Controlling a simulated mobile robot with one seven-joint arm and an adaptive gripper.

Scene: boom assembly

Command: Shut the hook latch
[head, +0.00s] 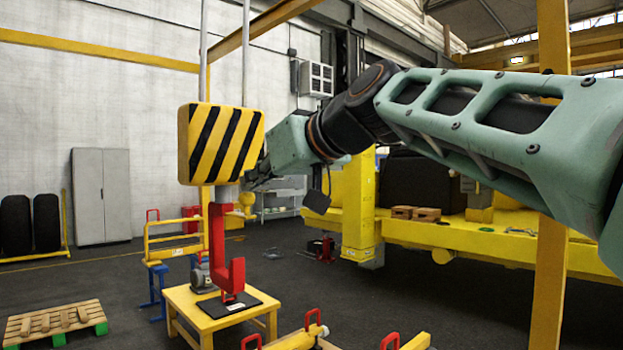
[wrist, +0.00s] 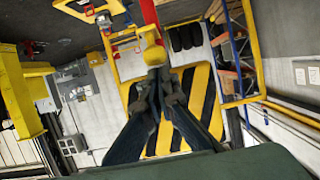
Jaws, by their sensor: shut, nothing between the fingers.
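The red hook (head: 217,250) hangs below a yellow and black striped block (head: 220,145), its upturned tip (head: 238,274) to the right. A yellow knob (head: 246,200), seemingly on the hook's latch, sticks out to the right just under the block, above the hook tip. My gripper (head: 256,181) is beside the block's lower right edge, partly hidden by it. In the wrist view my gripper (wrist: 158,73) is shut and empty, its fingertips close to the yellow knob (wrist: 153,55). I cannot tell if they touch. Part of the red hook (wrist: 149,12) shows beyond.
A yellow table (head: 188,301) with a black plate stands under the hook. Yellow frames with red handles (head: 315,318) lie at the front. A yellow post (head: 552,180) stands at right, and a yellow machine (head: 480,243) is behind. A pallet (head: 55,322) lies at lower left.

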